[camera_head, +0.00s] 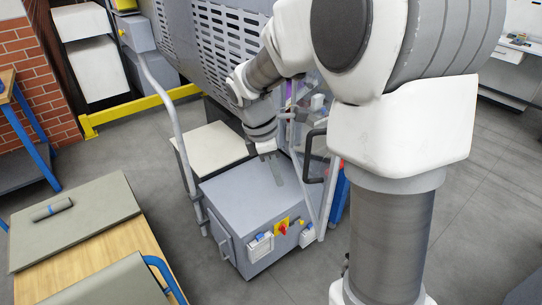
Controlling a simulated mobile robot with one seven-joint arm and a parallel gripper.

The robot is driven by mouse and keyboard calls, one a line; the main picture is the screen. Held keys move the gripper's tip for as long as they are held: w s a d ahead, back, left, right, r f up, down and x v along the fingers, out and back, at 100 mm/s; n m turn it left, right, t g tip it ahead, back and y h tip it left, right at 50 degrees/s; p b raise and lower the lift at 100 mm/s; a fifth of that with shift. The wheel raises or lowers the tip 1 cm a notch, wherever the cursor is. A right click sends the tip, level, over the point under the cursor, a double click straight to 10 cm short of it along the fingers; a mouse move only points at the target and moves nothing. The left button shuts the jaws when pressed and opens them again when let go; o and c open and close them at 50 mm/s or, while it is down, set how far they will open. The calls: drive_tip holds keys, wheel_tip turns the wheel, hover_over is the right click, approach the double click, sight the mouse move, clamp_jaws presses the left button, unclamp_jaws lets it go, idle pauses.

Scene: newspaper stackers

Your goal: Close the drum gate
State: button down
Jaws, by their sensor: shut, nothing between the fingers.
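My gripper (275,178) is in the middle of the head view, pointing down. Its fingers are together and empty, and it appears above the grey cabinet's top; the gap is hard to judge. A light tubular frame with clear panels (314,172) stands just right of it, with a dark loop handle (307,155). This may be the drum gate, but I cannot tell for sure. My gripper is left of the handle and appears apart from it. My arm hides much of the frame's upper and right parts, so how far the gate is open cannot be told.
The grey cabinet (240,205) has a red switch on its front. A large slotted grey machine (215,45) stands behind. A yellow floor rail (125,108) lies left. A wooden table with grey boards (75,220) fills the lower left. Grey floor is free at right.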

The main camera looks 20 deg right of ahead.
drive_tip(key=shift+s+d+f+p, duration=0.1)
drive_tip(key=shift+s+d, duration=0.05)
drive_tip(key=shift+d, duration=0.55)
drive_tip(key=shift+s+d+f+p, duration=0.15)
drive_tip(key=shift+d, duration=0.6)
drive_tip(key=shift+s+d+f+p, duration=0.1)
drive_tip(key=shift+s+d, duration=0.05)
drive_tip(key=shift+d, duration=0.55)
